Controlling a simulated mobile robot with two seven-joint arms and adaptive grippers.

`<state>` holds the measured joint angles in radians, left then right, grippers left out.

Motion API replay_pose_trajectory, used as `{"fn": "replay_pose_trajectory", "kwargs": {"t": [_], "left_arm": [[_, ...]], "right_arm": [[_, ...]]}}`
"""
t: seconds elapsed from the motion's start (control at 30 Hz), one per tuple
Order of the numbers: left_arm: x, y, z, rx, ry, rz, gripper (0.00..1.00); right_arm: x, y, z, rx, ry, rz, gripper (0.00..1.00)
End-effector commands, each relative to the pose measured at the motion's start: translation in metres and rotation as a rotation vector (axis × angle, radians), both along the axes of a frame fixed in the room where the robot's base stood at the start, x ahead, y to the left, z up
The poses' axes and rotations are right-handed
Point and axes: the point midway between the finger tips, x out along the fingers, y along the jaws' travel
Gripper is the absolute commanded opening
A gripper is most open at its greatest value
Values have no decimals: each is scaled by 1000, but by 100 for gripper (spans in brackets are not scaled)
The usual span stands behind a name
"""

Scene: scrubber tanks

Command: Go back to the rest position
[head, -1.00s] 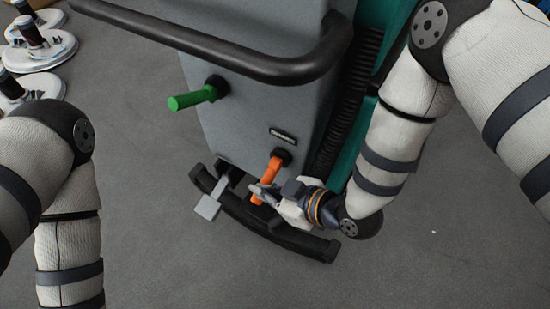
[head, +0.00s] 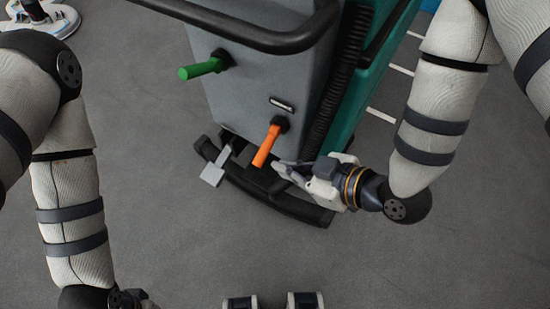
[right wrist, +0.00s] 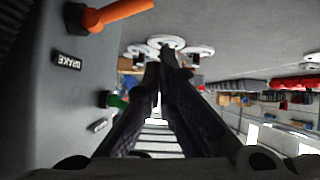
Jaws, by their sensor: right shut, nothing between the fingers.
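My right gripper (head: 284,172) is shut and empty, just right of the orange lever (head: 266,147) on the grey scrubber tank (head: 262,75). A small gap seems to separate its tips from the lever. In the right wrist view, the shut fingers (right wrist: 163,62) point away along the tank's face, with the orange lever (right wrist: 118,14) at upper left, clear of them. The green lever (head: 201,68) sticks out of the tank at upper left. My left arm hangs at the left side of the head view; its gripper is out of frame or too cut off to tell.
A black bumper (head: 282,197) with a grey pedal (head: 215,172) runs along the scrubber's foot. A black handlebar (head: 255,38) crosses above. White round machines (head: 52,22) stand at the far left. The floor in front is open. Shelves of goods show in the right wrist view (right wrist: 270,88).

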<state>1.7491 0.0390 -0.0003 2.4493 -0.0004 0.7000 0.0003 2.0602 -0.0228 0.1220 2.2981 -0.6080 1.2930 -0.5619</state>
Motion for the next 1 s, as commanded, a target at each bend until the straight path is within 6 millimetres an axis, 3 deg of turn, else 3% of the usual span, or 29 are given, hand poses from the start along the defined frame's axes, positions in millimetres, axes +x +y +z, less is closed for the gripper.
{"fn": "replay_pose_trajectory", "kwargs": {"t": [0.53,0.63,0.73,0.83,0.9,1.0], "left_arm": [[1,0,1,0,-3,0,40],[2,0,2,1,-7,1,40],[6,0,6,0,-19,1,40],[9,0,9,1,-33,1,40],[12,0,11,0,-41,1,40],[14,0,14,0,-48,1,40]], "right_arm": [[-5,-4,3,-1,1,0,0],[-15,-14,-10,-26,73,-39,0],[-55,-51,-50,-115,328,-194,0],[-121,-101,-86,-234,645,-420,0],[-168,-130,-97,-312,833,-580,0],[-223,-159,-100,-402,1028,-769,0]]}}
